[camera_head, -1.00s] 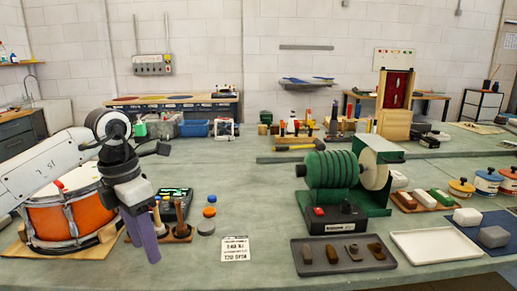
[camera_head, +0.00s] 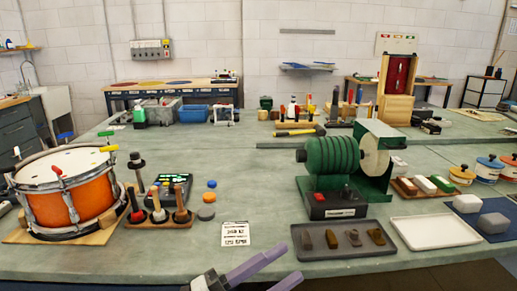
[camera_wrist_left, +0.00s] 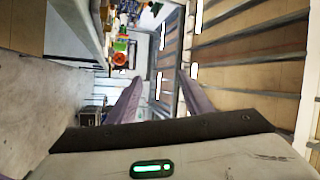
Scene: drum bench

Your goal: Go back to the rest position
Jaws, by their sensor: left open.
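My left gripper (camera_head: 266,270) shows at the bottom middle of the head view, low at the bench's front edge. Its two purple fingers are spread apart with nothing between them. In the left wrist view the same gripper (camera_wrist_left: 155,95) is open, and the room appears turned on its side, with the bench off to the upper left. My right gripper is not in either view. The orange drum (camera_head: 68,200) stands on a wooden board at the bench's left, with coloured keys around its rim.
The bench (camera_head: 180,260) carries a rack of wood-handled tools (camera_head: 160,216), a printed card (camera_head: 235,234), a green grinding machine (camera_head: 340,165), a dark tray (camera_head: 345,241) of small parts and an empty white tray (camera_head: 435,231).

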